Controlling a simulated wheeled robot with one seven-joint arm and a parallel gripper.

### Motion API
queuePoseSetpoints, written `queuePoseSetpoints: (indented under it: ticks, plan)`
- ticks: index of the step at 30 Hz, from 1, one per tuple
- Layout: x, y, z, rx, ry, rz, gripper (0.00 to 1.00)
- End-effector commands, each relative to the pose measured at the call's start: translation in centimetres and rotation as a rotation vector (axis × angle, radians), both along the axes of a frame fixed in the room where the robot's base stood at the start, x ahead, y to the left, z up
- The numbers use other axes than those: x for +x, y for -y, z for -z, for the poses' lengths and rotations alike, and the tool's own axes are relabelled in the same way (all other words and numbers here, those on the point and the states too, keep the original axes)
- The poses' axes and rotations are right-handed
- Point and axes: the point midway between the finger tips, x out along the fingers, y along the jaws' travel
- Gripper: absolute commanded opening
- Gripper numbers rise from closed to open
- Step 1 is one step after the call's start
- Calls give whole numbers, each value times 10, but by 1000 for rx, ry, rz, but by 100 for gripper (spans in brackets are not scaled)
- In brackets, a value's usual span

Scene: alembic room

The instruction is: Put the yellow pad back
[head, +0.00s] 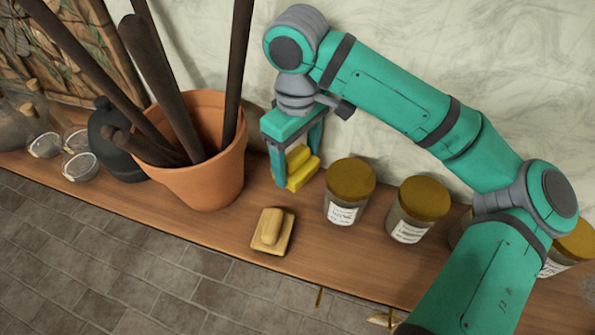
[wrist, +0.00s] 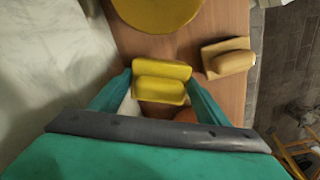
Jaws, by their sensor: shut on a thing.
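The yellow pad (head: 300,168) is a small bright yellow block with a raised grip. My gripper (head: 291,168) is shut on it, between the terracotta pot and a jar, near the wall. In the wrist view the yellow pad (wrist: 161,82) sits between the two fingers of my gripper (wrist: 160,92). Whether the pad touches the shelf is hard to tell. A similar tan pad (head: 272,231) lies on the wooden shelf, in front of my gripper. This tan pad (wrist: 228,58) also shows in the wrist view, right of the yellow one.
The terracotta pot (head: 203,160) with dark poles stands left of my gripper on the wooden shelf (head: 215,222). Jars with mustard lids (head: 350,180) stand to the right. A dark bottle (head: 112,140) and glassware (head: 80,165) are at the left. The shelf's front edge is near the tan pad.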

Motion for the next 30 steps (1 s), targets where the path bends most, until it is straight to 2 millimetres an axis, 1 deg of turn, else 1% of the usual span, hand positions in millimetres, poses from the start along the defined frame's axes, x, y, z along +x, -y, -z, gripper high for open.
queuePoseSetpoints:
  ticks: [3, 9, 12, 26, 27, 28, 29, 30]
  plan:
    - [0, 0, 8, 1, -1, 0, 48]
    - [-1, 0, 38, 0, 0, 0, 48]
    - [2, 1, 47, 0, 0, -1, 48]
    - [3, 1, 53, 0, 0, -2, 48]
    - [3, 1, 53, 0, 0, -2, 76]
    - [3, 1, 53, -1, 1, -2, 83]
    - [3, 1, 53, -1, 1, -2, 88]
    - [3, 1, 53, -1, 1, -2, 88]
